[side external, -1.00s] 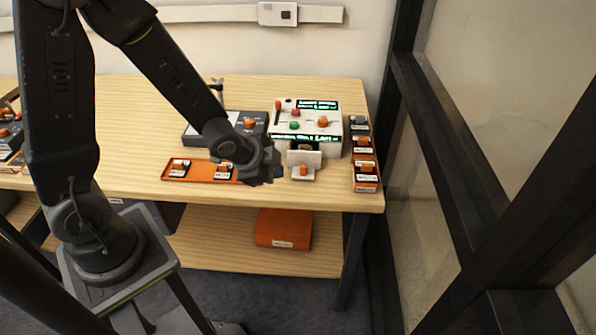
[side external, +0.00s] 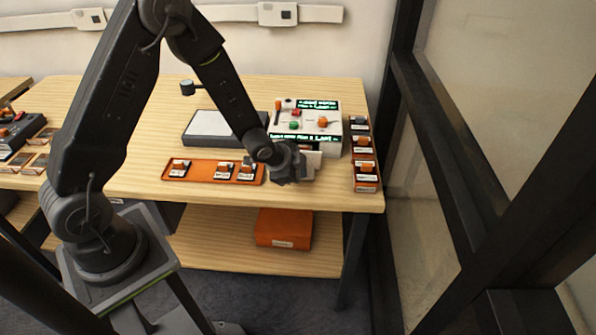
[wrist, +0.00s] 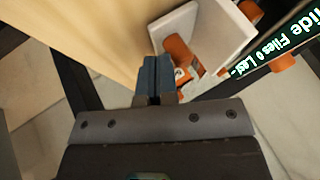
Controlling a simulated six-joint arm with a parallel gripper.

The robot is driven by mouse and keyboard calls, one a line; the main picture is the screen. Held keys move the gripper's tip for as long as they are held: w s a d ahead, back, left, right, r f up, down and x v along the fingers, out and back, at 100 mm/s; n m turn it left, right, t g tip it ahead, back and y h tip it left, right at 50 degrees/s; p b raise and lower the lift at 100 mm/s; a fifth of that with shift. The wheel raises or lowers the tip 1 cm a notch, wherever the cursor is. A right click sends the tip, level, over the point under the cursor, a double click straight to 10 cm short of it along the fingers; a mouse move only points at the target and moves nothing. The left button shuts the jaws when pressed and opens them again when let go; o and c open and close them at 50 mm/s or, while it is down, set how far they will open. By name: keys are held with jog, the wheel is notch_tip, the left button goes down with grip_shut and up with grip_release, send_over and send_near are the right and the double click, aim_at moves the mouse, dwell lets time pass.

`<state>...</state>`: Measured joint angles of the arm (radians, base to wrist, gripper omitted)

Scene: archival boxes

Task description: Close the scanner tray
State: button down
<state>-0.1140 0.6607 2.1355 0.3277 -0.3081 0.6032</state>
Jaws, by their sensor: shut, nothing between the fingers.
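The scanner (side external: 305,112) is a white box with lit green displays at the back right of the bench. Its white tray (side external: 313,158) sticks out at the front, mostly hidden by my gripper. In the wrist view the tray's white panels (wrist: 178,28) stand just beyond the fingers, with an orange knob (wrist: 182,54). My gripper (side external: 300,175) is shut and empty at the front of the tray. Its fingertips (wrist: 154,70) look close to the tray in the wrist view; I cannot tell if they touch it.
An orange holder (side external: 205,178) with several slides lies left of the tray. A grey light box (side external: 212,128) is behind it. Stacked slide holders (side external: 365,178) stand to the right, near the bench edge. An orange box (side external: 284,228) sits on the lower shelf.

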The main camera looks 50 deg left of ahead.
dwell(0.3)
jog(key=shift+w+a, duration=1.8)
jog(key=shift+a, duration=0.05)
